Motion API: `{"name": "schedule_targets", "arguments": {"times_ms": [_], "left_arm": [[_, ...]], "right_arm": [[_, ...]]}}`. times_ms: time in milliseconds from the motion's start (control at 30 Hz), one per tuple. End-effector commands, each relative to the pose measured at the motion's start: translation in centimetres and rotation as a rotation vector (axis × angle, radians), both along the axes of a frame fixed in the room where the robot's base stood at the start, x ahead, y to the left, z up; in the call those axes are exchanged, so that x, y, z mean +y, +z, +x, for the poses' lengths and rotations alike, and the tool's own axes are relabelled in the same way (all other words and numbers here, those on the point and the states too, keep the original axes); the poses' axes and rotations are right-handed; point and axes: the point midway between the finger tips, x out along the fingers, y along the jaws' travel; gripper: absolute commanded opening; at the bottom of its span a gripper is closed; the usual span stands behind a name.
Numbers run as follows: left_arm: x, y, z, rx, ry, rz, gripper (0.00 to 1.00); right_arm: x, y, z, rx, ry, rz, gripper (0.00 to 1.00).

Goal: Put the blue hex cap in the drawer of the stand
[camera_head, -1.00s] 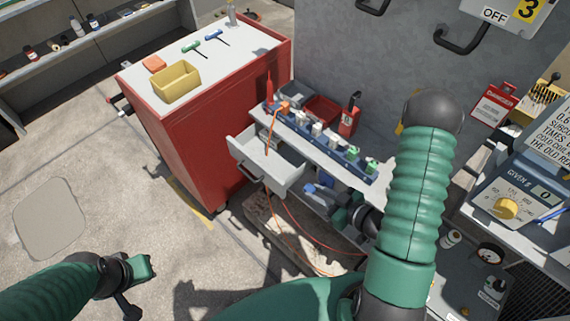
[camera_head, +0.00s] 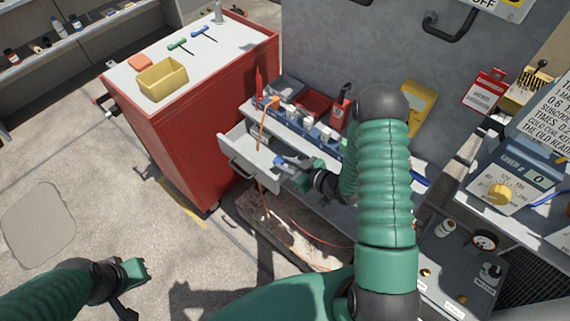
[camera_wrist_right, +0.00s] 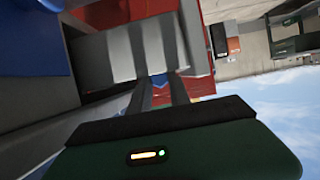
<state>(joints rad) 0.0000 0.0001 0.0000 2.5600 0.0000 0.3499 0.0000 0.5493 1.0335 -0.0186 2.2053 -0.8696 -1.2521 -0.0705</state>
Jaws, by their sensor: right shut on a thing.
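The blue hex cap (camera_head: 281,160) is small and partly covered in the jaws of my right gripper (camera_head: 289,163). In the right wrist view, a bit of blue (camera_wrist_right: 157,79) shows between the two dark fingers (camera_wrist_right: 159,90). The grey drawer (camera_head: 240,160) of the stand (camera_head: 405,159) is pulled out. My right gripper is shut on the cap over the drawer's right end; how high above it, I cannot tell. My left gripper (camera_head: 130,287) is low at the left, over bare floor, far from the stand; its jaw state is unclear.
A blue rail with several small things (camera_head: 308,137) runs along the stand's top. An orange cord (camera_head: 262,150) hangs across the drawer. A red cabinet (camera_head: 190,140) with a yellow bin (camera_head: 162,82) stands at the left. A meter with a yellow knob (camera_head: 499,194) is at the right.

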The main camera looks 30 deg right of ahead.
Motion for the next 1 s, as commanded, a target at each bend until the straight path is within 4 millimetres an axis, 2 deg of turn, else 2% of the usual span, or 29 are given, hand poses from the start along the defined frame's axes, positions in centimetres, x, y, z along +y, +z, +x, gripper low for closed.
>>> {"name": "schedule_targets", "arguments": {"times_ms": [433, 467, 600, 633, 867, 1000], "left_arm": [[0.0, -0.9, 0.0, 0.0, 0.0, 0.0, 0.0], [0.0, -0.9, 0.0, 0.0, 0.0, 0.0, 0.0], [0.0, -1.0, 0.0, 0.0, 0.0, 0.0, 0.0], [0.0, -1.0, 0.0, 0.0, 0.0, 0.0, 0.0], [0.0, -0.9, 0.0, 0.0, 0.0, 0.0, 0.0], [0.0, 0.4, 0.0, 0.0, 0.0, 0.0, 0.0]], "right_arm": [[0.0, -1.5, -0.1, 0.008, -0.001, -0.001, 0.0], [0.0, -1.5, -0.1, 0.009, -0.001, 0.0, 0.24], [0.0, -1.7, -0.2, 0.013, -0.002, 0.0, 0.43], [0.0, -1.7, -0.3, 0.014, -0.001, 0.0, 0.45], [0.1, -1.8, -0.4, 0.018, 0.002, 0.002, 0.45], [0.1, -0.1, -0.4, 0.017, 0.003, 0.001, 0.45]]}}
